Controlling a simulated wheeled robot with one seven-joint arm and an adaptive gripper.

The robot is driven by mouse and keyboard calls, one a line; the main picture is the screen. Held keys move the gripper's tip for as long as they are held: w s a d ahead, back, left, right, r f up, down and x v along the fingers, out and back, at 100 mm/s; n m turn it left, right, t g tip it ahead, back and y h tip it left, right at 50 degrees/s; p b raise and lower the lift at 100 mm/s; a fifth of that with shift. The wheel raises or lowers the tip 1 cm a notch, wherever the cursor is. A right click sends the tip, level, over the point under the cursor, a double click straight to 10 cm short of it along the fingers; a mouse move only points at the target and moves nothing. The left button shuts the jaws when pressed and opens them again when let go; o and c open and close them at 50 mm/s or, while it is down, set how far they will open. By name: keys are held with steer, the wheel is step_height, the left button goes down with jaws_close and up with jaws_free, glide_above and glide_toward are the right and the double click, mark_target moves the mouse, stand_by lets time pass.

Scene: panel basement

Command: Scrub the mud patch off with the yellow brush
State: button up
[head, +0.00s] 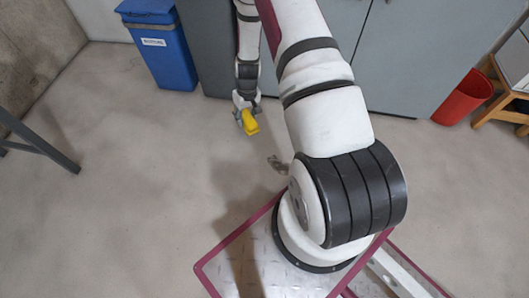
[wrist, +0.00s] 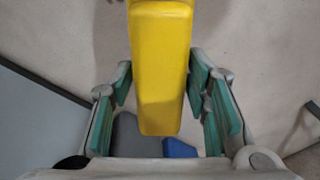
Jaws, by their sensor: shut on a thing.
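My gripper (head: 246,107) is shut on the yellow brush (head: 250,122) and holds it out in front of my base, pointing down toward the floor. In the wrist view the brush (wrist: 160,70) lies between the green-padded fingers; its bristles are not visible. A small grey-brown mud patch (head: 277,164) is on the floor, nearer my base than the brush and slightly to its right. My arm partly crowds its right side. I cannot tell how high the brush is above the floor; it looks apart from the patch.
A blue recycling bin (head: 163,50) stands at the back left beside grey cabinets (head: 410,60). A red bin (head: 462,97) and a wooden stool (head: 500,105) are at the right. A dark metal leg (head: 40,145) is at the left. The floor around the patch is clear.

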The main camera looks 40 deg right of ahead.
steer(key=s+d+f+b, duration=0.2)
steer(key=s+f+b, duration=0.1)
steer(key=f, duration=0.9)
steer(key=s+d+f+g+b, duration=0.1)
steer(key=s+d+f+b, duration=0.1)
steer(key=f, duration=0.9)
steer(key=shift+s+f+b, duration=0.35)
steer(key=shift+s+b, duration=0.35)
steer(key=shift+b, duration=0.4)
steer(key=shift+w+a+r+p, duration=0.1)
steer(key=shift+w+r+p, duration=0.05)
steer(key=shift+p, duration=0.15)
